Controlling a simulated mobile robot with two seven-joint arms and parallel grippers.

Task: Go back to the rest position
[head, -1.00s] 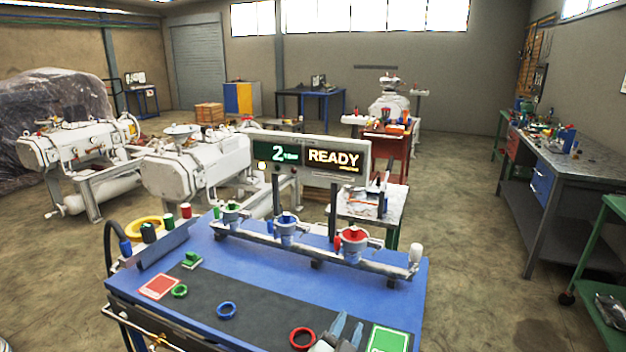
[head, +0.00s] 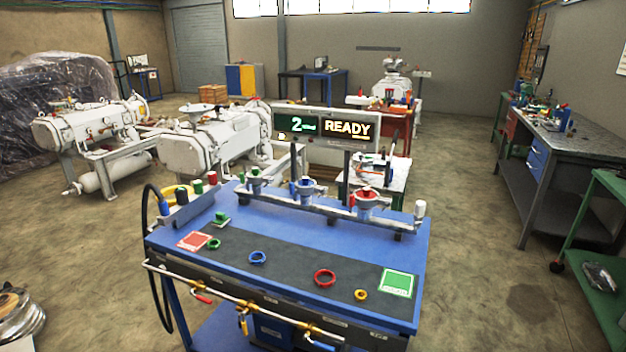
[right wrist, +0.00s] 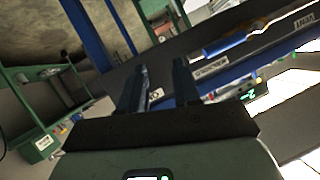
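My right gripper (right wrist: 160,88) shows in the right wrist view with its two dark fingers apart and nothing between them. It is tilted, with the blue frame of the bench behind it. Neither gripper shows in the head view. The blue bench (head: 290,210) stands in front of me. A green ring (head: 214,244), a blue ring (head: 257,258), a red ring (head: 325,278) and a small yellow ring (head: 361,295) lie on its dark strip. Three valve-like fittings sit on the rail (head: 330,210) at the back.
A display (head: 325,128) reading "2" and "READY" stands behind the bench. A green cart (head: 600,262) is at the right, with a grey workbench (head: 570,140) behind it. White machines (head: 205,140) stand at the back left. The floor between bench and cart is open.

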